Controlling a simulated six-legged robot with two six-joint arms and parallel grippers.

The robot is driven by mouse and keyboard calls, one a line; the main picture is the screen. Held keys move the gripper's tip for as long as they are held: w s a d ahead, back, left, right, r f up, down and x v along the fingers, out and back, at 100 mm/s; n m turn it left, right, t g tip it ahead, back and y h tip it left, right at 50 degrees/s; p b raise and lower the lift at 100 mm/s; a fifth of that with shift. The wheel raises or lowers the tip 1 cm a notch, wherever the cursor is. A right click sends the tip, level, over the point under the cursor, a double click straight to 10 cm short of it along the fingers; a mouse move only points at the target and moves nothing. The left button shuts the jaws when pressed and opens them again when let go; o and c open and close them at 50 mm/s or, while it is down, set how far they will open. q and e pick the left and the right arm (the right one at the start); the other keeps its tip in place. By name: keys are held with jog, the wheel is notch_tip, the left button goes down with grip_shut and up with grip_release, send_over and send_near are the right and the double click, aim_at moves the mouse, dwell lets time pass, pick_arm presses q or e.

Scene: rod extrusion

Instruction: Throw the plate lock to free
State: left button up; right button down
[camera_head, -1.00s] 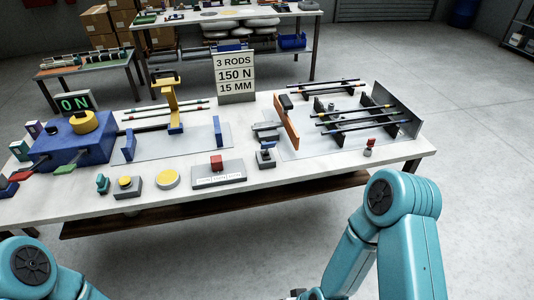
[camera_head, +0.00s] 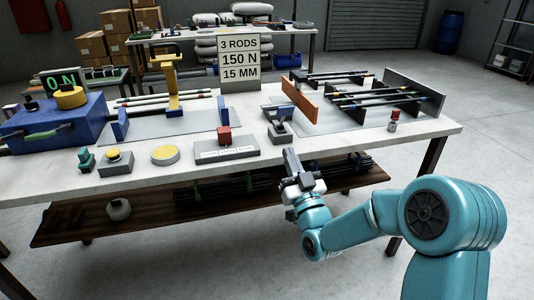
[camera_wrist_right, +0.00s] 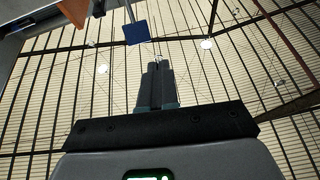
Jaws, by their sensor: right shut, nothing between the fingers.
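A small grey base (camera_head: 280,137) carries a tilted lever with a blue tip (camera_head: 284,112), at the front of the bench beside the orange plate (camera_head: 301,97); it may be the plate lock, though no label shows. In the right wrist view the blue tip (camera_wrist_right: 137,32) appears as a flat square on a thin rod, with an orange part (camera_wrist_right: 74,10) at upper left. My right gripper (camera_head: 289,152) is shut and empty, pointing up just in front of the bench edge, below the lever and apart from it. It also shows in the right wrist view (camera_wrist_right: 157,84). My left gripper is out of view.
A red-topped post (camera_head: 394,120) stands to the right. A grey block with a red slider (camera_head: 224,137) and a yellow disc (camera_head: 165,155) sit to the left. Dark rods lie on a rack (camera_head: 424,99) behind. The bench edge and lower shelf (camera_head: 150,205) are close to my arm.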

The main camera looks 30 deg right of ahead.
aim_at(285, 112)
notch_tip(285, 112, down, 3)
jog(key=s+d+h+b, duration=0.1)
jog(key=s+d+b, duration=0.15)
jog(key=b, duration=0.25)
pick_arm(q)
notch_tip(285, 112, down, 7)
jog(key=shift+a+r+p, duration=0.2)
jog(key=shift+p, duration=0.1)
pick_arm(e)
jog(key=shift+t, duration=0.3)
jog(key=x, duration=1.5)
jog(key=shift+d+f, duration=0.15)
jog(key=shift+d, duration=0.05)
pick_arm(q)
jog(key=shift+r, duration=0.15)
